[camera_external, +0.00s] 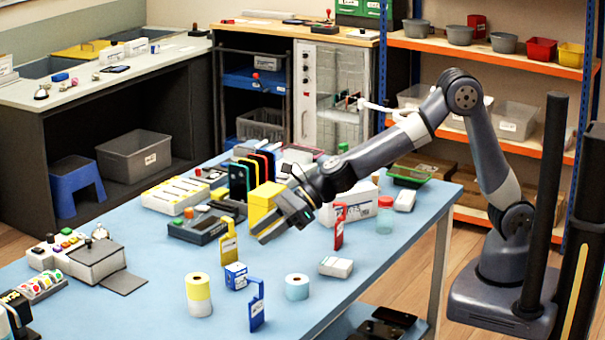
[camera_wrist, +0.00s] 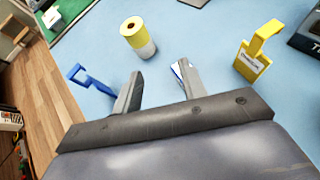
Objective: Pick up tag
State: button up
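Three hook-topped tags stand on the blue table. The yellow tag (camera_external: 229,247) is just left of my gripper, the blue tag (camera_external: 257,312) is near the front edge, and the red tag (camera_external: 339,230) is to the right. My gripper (camera_external: 268,230) is above the table, apart from the tags. In the wrist view my gripper (camera_wrist: 158,84) is open with nothing held between its fingers. There the yellow tag (camera_wrist: 254,64) with a white label lies to the right, and the blue tag (camera_wrist: 92,79) lies to the left. The red tag is not seen there.
A yellow-and-white roll (camera_external: 199,296), a blue-and-white cube (camera_external: 236,277), a light-blue roll (camera_external: 297,289) and a white box (camera_external: 336,267) stand near the tags. A black device (camera_external: 199,229) sits behind the yellow tag.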

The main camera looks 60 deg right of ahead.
aim_at(339, 225)
jog(key=s+d+m+t+h+b, duration=0.1)
jog(key=s+d+m+t+h, duration=0.45)
jog(key=d, duration=0.85)
jog(key=s+d+m+t+h+b, duration=0.1)
jog(key=s+d+m+h+b, duration=0.15)
jog(key=s+d, duration=0.8)
jog(key=w+d+f+b, duration=0.1)
jog(key=w+f, duration=0.3)
jog(key=w, duration=0.8)
jog(key=shift+w+d+m+b, duration=0.3)
jog(key=shift+m+b, duration=0.1)
jog(key=shift+b, duration=0.2)
jog(key=shift+s+f, duration=0.1)
jog(key=shift+c, duration=0.2)
grip_shut()
